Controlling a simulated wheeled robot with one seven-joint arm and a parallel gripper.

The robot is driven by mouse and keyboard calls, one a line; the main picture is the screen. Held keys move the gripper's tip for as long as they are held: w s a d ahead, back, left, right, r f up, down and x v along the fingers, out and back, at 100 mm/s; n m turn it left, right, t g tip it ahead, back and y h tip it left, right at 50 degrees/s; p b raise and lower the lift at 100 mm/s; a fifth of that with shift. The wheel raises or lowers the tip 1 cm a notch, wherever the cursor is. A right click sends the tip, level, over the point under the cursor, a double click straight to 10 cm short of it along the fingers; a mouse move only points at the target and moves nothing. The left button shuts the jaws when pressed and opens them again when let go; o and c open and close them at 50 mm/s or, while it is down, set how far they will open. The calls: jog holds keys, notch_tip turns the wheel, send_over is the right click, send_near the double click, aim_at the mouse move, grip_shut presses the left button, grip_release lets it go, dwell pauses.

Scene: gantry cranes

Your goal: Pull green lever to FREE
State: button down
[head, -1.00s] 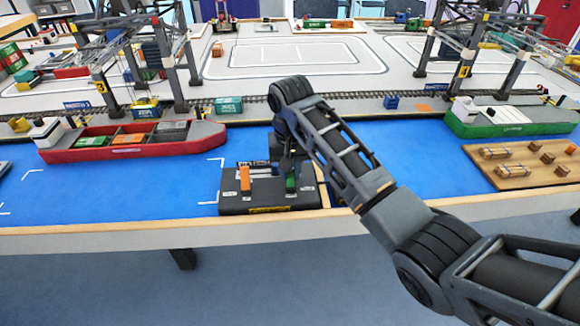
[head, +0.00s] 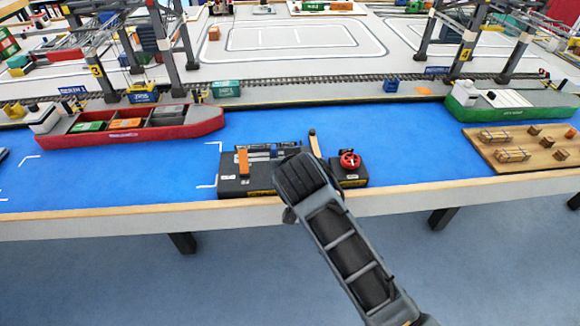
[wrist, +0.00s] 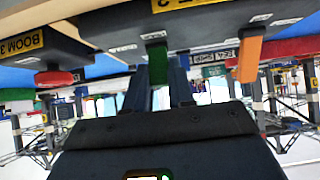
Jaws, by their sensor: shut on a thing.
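The dark control box (head: 232,188) stands at the table's front edge in the head view, with an orange lever (head: 243,161) on its left part. My arm hides the green lever and my gripper there. In the wrist view, which looks upside down, the green lever (wrist: 157,60) hangs from the box (wrist: 110,53) between the fingers of my gripper (wrist: 158,70). My gripper is shut on it. The orange lever (wrist: 249,60) is apart from the gripper, to the right. The wording beside the green lever is too small to read.
A red ship (head: 180,128) lies behind left, a green ship (head: 510,110) behind right. A wooden pallet board (head: 545,160) lies right. Blue surface between is clear.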

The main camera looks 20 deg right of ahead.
jog(key=shift+s+f+t+b, duration=0.25)
jog(key=shift+f+t+b, duration=0.15)
jog(key=shift+b, duration=0.15)
jog(key=shift+h, duration=0.3)
jog(key=c, duration=1)
grip_release()
jog(key=shift+r, duration=0.15)
jog(key=shift+o, duration=0.2)
jog(key=v, duration=0.7)
jog(key=shift+s, duration=0.4)
jog(key=shift+a+r, duration=0.1)
